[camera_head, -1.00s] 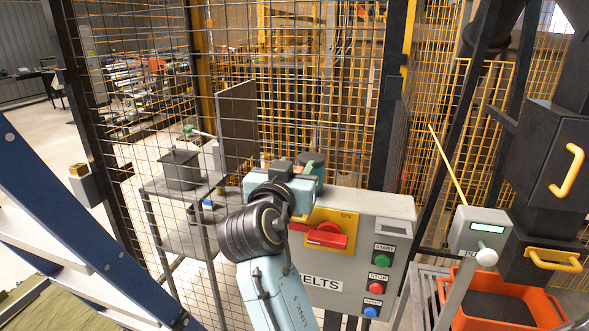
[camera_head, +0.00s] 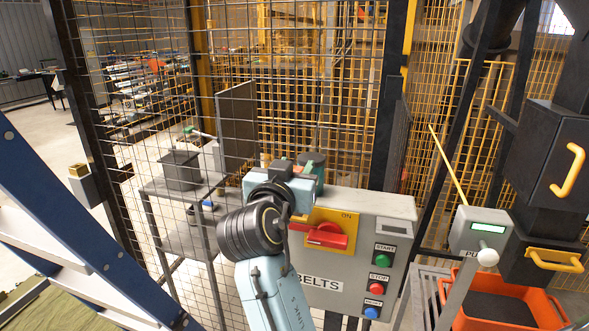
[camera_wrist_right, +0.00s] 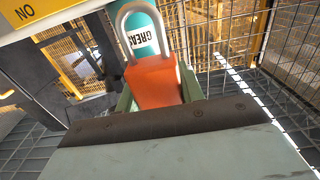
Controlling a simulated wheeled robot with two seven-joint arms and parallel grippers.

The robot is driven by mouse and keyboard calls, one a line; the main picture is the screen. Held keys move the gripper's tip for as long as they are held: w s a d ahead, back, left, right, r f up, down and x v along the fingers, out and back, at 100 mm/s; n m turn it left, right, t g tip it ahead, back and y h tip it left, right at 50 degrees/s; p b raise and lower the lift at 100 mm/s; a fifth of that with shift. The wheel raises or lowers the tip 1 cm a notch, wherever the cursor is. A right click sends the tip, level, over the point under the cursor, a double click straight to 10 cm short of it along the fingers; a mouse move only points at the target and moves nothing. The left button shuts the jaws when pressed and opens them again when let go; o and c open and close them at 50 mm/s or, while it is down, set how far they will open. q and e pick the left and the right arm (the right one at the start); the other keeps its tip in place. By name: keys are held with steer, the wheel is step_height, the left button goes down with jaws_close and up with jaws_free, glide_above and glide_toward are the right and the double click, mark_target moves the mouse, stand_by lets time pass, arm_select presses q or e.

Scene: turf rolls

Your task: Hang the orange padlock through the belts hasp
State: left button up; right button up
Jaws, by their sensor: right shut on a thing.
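My right gripper (camera_head: 297,168) is by the upper left corner of the grey BELTS box (camera_head: 395,205). In the right wrist view, its green fingers (camera_wrist_right: 156,94) are shut on the orange padlock (camera_wrist_right: 153,82). The padlock's grey shackle (camera_wrist_right: 140,8) points up, away from the gripper. The box carries a red switch handle (camera_head: 327,237) on a yellow plate (camera_head: 348,218) marked ON. I cannot make out the hasp; my arm covers the handle's left side. My left gripper is not in view.
A teal cylinder labelled GREA (camera_wrist_right: 141,38) stands behind the padlock in the right wrist view. Wire mesh fence (camera_head: 290,110) stands behind the box. A grey post with a display (camera_head: 480,228) and an orange bin (camera_head: 545,310) are to the right.

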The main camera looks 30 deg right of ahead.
steer(key=shift+f+b, duration=2.3)
steer(key=shift+f, duration=0.25)
steer(key=o, duration=1.1)
steer(key=shift+r, duration=0.15)
step_height(320, 180, up, 10)
steer(key=p, duration=0.7)
steer(key=shift+p, duration=0.35)
steer(key=shift+f, duration=0.2)
